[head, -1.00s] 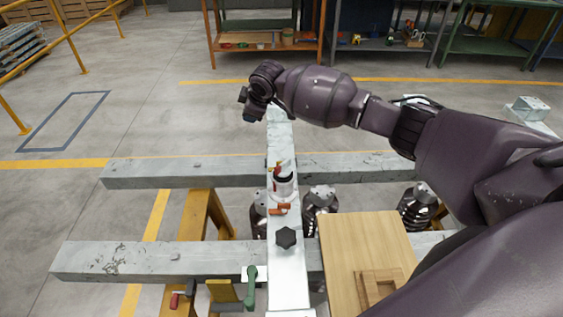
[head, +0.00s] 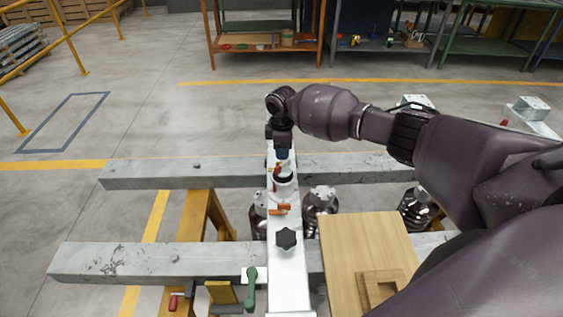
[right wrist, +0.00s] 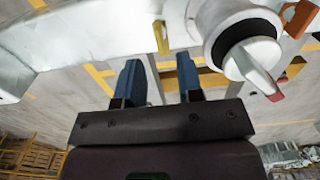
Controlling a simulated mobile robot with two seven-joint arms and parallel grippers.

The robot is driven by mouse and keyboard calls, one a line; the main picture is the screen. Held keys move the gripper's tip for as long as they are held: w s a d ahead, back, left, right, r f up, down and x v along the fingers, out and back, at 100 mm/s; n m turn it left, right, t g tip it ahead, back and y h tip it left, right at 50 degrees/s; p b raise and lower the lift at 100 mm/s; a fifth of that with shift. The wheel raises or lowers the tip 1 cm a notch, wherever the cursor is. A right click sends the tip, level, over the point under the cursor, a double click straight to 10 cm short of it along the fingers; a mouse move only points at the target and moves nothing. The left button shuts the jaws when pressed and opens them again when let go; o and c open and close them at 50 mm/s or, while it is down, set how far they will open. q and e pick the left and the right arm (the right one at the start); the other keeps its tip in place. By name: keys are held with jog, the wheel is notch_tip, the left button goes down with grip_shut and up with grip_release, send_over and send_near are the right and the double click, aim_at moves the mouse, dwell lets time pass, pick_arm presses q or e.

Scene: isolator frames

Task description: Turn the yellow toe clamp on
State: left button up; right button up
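A small yellow piece (head: 271,169), which looks like the yellow toe clamp's handle, is on the narrow white beam (head: 290,275), beside a white round fitting (head: 284,188). In the right wrist view a yellow tab (right wrist: 161,37) stands at the beam's edge, just beyond the fingertips. My right gripper (head: 282,155) points down over the beam, just behind the fitting. In the wrist view its two blue fingers (right wrist: 160,72) are apart with nothing between them. The clamp's lower part is hidden. My left gripper is not in view.
A red handle (head: 276,182) and an orange one (head: 280,209) are close to the fitting. A wooden board (head: 365,240) lies right of the beam.

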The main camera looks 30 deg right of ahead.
jog(key=shift+f+b, duration=0.35)
jog(key=shift+f, duration=2.3)
grip_shut()
